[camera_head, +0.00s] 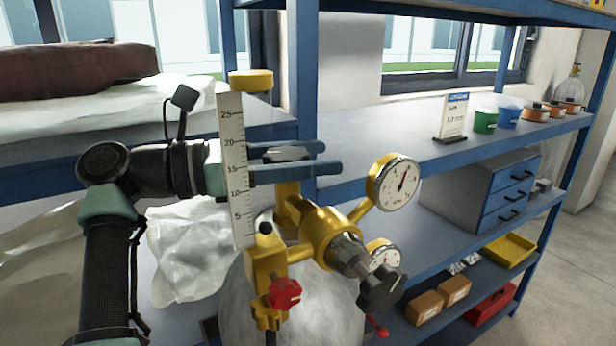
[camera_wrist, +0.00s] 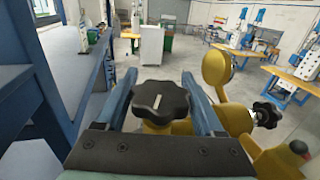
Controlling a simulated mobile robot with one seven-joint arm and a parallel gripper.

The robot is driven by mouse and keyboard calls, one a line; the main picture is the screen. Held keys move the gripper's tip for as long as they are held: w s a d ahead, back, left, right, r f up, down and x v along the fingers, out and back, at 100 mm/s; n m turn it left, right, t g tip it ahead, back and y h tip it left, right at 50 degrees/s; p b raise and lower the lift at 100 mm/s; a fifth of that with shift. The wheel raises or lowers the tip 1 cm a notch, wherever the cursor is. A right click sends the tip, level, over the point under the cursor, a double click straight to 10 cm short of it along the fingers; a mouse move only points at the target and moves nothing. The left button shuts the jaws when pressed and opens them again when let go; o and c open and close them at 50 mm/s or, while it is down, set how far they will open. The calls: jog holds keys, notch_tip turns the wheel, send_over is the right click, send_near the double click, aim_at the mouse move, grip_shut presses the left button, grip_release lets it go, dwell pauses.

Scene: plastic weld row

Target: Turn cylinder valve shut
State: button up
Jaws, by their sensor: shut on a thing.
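The cylinder (camera_head: 290,300) is a rounded grey bottle with a brass-yellow valve and regulator (camera_head: 325,230) on top. The black lobed valve knob (camera_wrist: 160,100) sits between my blue fingers in the wrist view. In the head view, the fingers partly hide it and only a greyish part of the knob (camera_head: 286,153) shows, above a yellow stem. My gripper (camera_head: 326,157) reaches in from the left, level, and is shut on this knob; it also shows in the wrist view (camera_wrist: 159,78). The knob's turn position cannot be told.
A white scale (camera_head: 232,170) with a yellow cap stands in front of my gripper. Two gauges (camera_head: 394,182), a dark regulator knob (camera_head: 382,289) and a red knob (camera_head: 284,293) crowd below and right. Blue shelving (camera_head: 305,80) stands close behind, with an upright post.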

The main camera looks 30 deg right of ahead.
jog(key=shift+s+r+m+g+y, duration=0.1)
jog(key=shift+m+g+y, duration=0.15)
jog(key=shift+m+g, duration=0.35)
jog(key=shift+s+r+m+g+y, duration=0.1)
jog(key=shift+m+g+y, duration=0.2)
jog(key=shift+g, duration=0.5)
jog(key=shift+a+f+m+g, duration=0.1)
jog(key=shift+m+g, duration=0.2)
jog(key=shift+g, duration=0.1)
jog(key=o, duration=1.4)
jog(key=shift+c, duration=0.2)
notch_tip(320, 180, up, 10)
jog(key=shift+s+p, duration=0.1)
jog(key=shift+p, duration=0.2)
